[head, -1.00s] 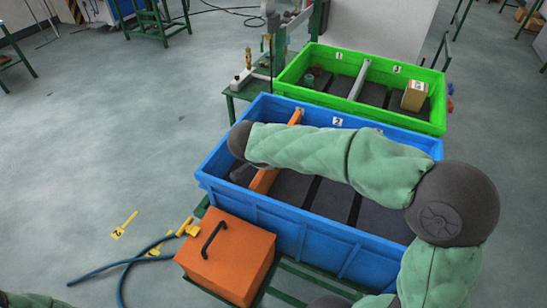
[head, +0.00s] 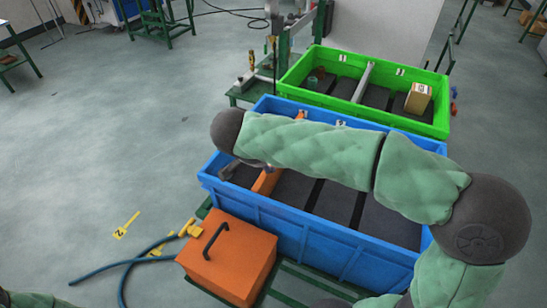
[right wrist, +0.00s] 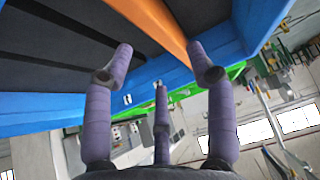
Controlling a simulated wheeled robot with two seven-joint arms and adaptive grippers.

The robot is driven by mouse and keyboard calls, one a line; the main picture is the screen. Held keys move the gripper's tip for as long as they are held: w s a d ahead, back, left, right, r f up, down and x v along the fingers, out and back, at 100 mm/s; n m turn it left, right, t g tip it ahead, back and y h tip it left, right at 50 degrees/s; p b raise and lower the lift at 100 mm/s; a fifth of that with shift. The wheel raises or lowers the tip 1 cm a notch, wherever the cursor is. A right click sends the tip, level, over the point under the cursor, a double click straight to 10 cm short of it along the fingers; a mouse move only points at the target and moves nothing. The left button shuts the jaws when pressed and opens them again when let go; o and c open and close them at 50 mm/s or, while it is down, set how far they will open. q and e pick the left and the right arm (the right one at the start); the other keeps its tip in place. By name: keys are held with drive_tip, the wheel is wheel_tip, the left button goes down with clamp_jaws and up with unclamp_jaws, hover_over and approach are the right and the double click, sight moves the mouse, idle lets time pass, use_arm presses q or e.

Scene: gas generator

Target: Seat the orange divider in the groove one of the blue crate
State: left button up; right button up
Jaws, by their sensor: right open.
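The orange divider (head: 266,182) stands across the left part of the blue crate (head: 325,238), close to the crate's label one. My right forearm hides its middle, and I cannot tell whether it is fully down in the groove. In the right wrist view the divider (right wrist: 165,26) runs to the blue crate wall (right wrist: 150,77), beyond my fingers. My right gripper (right wrist: 162,75) is open and holds nothing. In the head view its fingers (head: 232,169) show partly below the dark wrist, left of the divider. My left gripper is out of view.
An orange box with a black handle (head: 228,255) stands against the crate's near left side. A green crate (head: 395,118) with a grey divider and a small carton (head: 418,98) stands behind. A blue hose (head: 130,268) lies on the floor at left.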

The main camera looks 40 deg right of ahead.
drive_tip(key=shift+v, duration=1.9)
